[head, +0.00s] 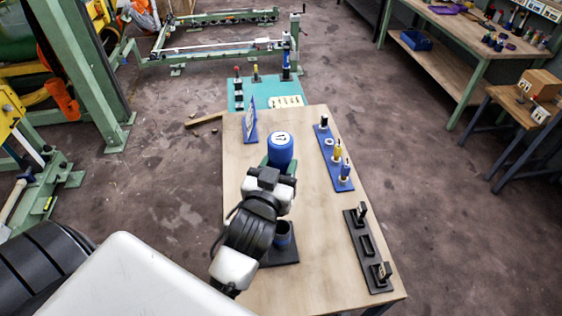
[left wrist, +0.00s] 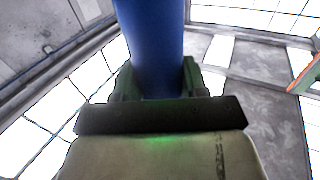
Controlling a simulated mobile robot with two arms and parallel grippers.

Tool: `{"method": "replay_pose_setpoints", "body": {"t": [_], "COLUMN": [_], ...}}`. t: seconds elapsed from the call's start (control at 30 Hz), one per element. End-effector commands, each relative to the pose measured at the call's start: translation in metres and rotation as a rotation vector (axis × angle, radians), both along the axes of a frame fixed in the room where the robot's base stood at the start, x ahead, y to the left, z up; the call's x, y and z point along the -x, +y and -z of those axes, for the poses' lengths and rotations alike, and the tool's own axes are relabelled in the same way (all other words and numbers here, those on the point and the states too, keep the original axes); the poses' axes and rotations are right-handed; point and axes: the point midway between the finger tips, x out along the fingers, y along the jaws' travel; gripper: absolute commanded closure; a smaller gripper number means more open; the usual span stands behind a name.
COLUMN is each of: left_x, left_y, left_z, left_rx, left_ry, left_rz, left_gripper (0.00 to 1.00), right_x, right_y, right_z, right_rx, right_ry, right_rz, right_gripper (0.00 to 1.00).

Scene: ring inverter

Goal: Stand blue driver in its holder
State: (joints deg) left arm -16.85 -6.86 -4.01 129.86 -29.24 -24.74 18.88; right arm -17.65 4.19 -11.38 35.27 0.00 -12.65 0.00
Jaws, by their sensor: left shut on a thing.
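The blue driver (head: 280,145), a thick blue cylinder with a white round label reading 17 on its end, is above the table. My left gripper (head: 278,165) is shut on it; the label end faces up toward the head camera. In the left wrist view the blue shaft of the driver (left wrist: 152,45) stands between the fingers (left wrist: 150,90). A blue cup on a dark square base (head: 292,254), which looks like the holder, stands on the table nearer to me, partly hidden by my left arm. The driver is apart from it. My right gripper is not in view.
The wooden table (head: 330,275) carries a blue rack (head: 334,158) with several small pieces, a black rack (head: 368,250) at the right, and an upright blue panel (head: 250,120) at the back left. A teal mat (head: 285,88) lies beyond. The table's middle right is clear.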

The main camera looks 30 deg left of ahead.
Motion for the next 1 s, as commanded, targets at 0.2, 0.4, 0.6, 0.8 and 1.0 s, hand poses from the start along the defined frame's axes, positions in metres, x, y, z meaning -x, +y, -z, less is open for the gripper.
{"method": "replay_pose_setpoints", "body": {"t": [0.2, 0.4, 0.6, 0.8, 1.0], "left_x": [0.0, 0.0, -0.001, -0.001, -0.001], "left_y": [0.0, 0.0, 0.0, 0.0, 0.0], "left_z": [0.006, 0.028, 0.052, 0.073, 0.095], "left_rx": [-0.002, -0.002, -0.003, -0.003, -0.002], "left_ry": [-0.006, -0.005, -0.007, -0.007, -0.007], "left_rz": [0.0, 0.001, 0.001, 0.001, 0.001], "left_gripper": [0.87, 0.87, 0.87, 0.87, 0.87], "right_x": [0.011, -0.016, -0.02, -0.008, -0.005], "right_y": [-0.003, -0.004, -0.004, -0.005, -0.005], "right_z": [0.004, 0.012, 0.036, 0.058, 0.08], "right_rx": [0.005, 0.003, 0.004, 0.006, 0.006], "right_ry": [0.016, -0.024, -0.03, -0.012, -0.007], "right_rz": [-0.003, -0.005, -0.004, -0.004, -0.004], "right_gripper": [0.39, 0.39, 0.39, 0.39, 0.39]}}
